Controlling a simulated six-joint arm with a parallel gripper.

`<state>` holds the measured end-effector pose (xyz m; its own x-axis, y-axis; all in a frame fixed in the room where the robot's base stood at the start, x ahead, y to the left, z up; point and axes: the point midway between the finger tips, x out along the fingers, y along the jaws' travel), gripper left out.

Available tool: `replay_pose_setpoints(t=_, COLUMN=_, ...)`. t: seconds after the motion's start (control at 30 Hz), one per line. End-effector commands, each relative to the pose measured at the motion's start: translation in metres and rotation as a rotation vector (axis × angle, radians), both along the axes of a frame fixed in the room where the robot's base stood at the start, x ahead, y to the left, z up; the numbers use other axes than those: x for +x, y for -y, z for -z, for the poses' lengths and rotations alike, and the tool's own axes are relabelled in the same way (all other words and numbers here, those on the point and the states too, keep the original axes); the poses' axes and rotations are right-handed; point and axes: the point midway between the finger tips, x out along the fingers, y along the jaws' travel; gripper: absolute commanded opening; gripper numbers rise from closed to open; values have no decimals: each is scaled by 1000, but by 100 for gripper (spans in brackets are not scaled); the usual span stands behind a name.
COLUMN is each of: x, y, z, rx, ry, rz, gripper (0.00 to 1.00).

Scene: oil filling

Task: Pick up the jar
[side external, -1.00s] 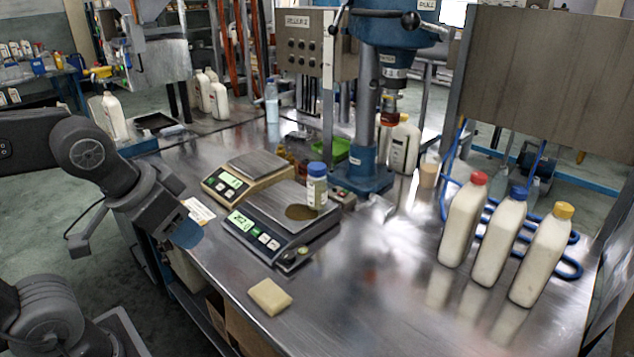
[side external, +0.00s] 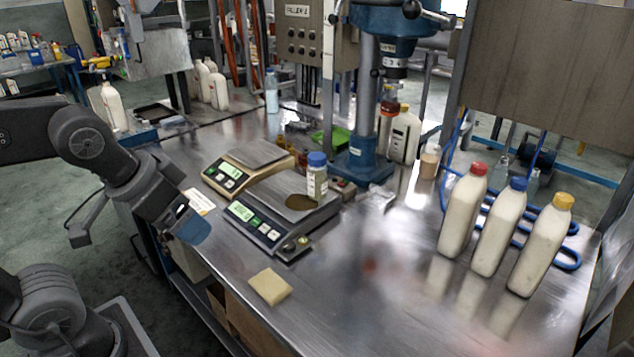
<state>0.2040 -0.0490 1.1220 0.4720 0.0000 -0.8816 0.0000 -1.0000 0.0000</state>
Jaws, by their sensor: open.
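A small clear jar (side external: 317,183) with a blue cap stands upright on the metal plate of the front scale (side external: 267,232). Its contents look yellowish. My gripper (side external: 192,228) hangs at the left edge of the table, left of the front scale and well apart from the jar. It is open and nothing shows between its fingers. Its fingertips are seen from the side, with a blue-grey part at the end.
A second scale (side external: 245,165) stands behind the first. A yellow sponge (side external: 270,286) lies at the table's front. White bottles with red (side external: 463,210), blue (side external: 499,230) and yellow (side external: 541,245) caps stand at right. A blue press (side external: 363,165) stands behind the jar. The front centre is clear.

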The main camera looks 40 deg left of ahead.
Motion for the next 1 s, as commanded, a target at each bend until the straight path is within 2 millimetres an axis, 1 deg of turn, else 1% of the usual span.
replay_pose_setpoints(t=0.07, x=0, y=0, z=0, rx=0, ry=0, rz=0, gripper=90)
replay_pose_setpoints(t=0.3, x=2, y=0, z=-1, rx=0, ry=0, rz=-1, gripper=90)
replay_pose_setpoints(t=0.37, x=8, y=-1, z=-5, rx=0, ry=-2, rz=-7, gripper=90)
replay_pose_setpoints(t=0.47, x=29, y=-5, z=-18, rx=-1, ry=-10, rz=-25, gripper=90)
replay_pose_setpoints(t=0.57, x=65, y=-11, z=-35, rx=-1, ry=-21, rz=-53, gripper=90)
replay_pose_setpoints(t=0.63, x=95, y=-18, z=-45, rx=-2, ry=-30, rz=-76, gripper=90)
replay_pose_setpoints(t=0.73, x=139, y=-29, z=-55, rx=-3, ry=-41, rz=-110, gripper=90)
replay_pose_setpoints(t=0.77, x=153, y=-32, z=-56, rx=-4, ry=-44, rz=-120, gripper=90)
replay_pose_setpoints(t=0.8, x=171, y=-37, z=-57, rx=-5, ry=-48, rz=-132, gripper=90)
replay_pose_setpoints(t=0.87, x=198, y=-46, z=-57, rx=-6, ry=-54, rz=-152, gripper=90)
replay_pose_setpoints(t=0.9, x=215, y=-52, z=-55, rx=-7, ry=-59, rz=-165, gripper=90)
replay_pose_setpoints(t=0.97, x=242, y=-61, z=-50, rx=-8, ry=-65, rz=-185, gripper=90)
replay_pose_setpoints(t=1.0, x=259, y=-68, z=-46, rx=-9, ry=-70, rz=-199, gripper=90)
